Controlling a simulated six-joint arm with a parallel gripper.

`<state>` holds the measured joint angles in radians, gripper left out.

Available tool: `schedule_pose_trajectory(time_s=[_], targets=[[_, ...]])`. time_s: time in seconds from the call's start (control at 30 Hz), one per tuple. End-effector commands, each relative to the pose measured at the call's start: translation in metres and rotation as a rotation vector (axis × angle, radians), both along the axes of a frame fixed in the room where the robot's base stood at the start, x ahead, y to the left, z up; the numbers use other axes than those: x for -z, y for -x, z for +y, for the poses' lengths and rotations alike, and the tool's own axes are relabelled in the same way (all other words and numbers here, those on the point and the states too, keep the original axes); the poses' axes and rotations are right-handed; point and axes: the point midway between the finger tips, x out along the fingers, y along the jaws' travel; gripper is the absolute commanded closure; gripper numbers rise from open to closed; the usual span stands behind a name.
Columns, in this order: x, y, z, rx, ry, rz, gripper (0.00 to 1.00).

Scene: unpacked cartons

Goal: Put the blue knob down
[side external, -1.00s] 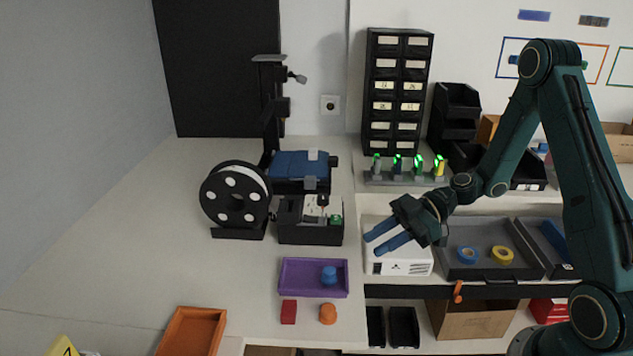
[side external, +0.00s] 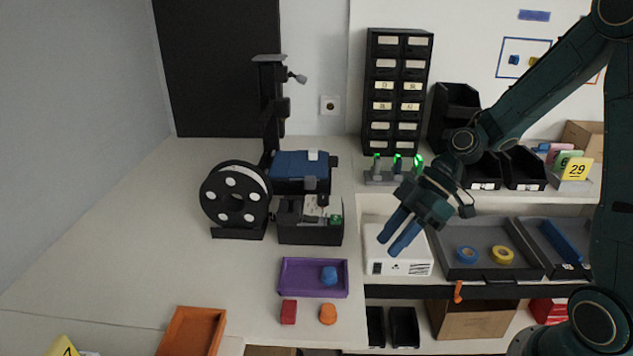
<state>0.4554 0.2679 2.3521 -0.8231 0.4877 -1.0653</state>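The blue knob (side external: 328,275) sits inside the purple tray (side external: 297,291), toward its right end. My gripper (side external: 393,249) is up and to the right of the tray, in front of the white box (side external: 417,265) in this view. Its two blue fingers point down and left with a narrow gap between them. Nothing shows between the fingers. The knob is clear of the gripper.
A red block (side external: 288,312) and an orange knob-like piece (side external: 327,314) stand in front of the purple tray. An orange tray (side external: 193,332) lies at the front left. A printer with a black spool (side external: 236,198) stands behind. The left tabletop is clear.

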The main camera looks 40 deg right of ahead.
Motion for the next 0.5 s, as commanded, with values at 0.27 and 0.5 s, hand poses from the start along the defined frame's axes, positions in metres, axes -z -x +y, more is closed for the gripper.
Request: schedule_pose_trajectory(time_s=[0.27, 0.5], targets=[[-0.031, 0.025, 0.0, 0.144, 0.175, 0.08, 0.7], [-0.058, 0.049, -0.004, 0.327, 0.287, 0.112, 0.7]])
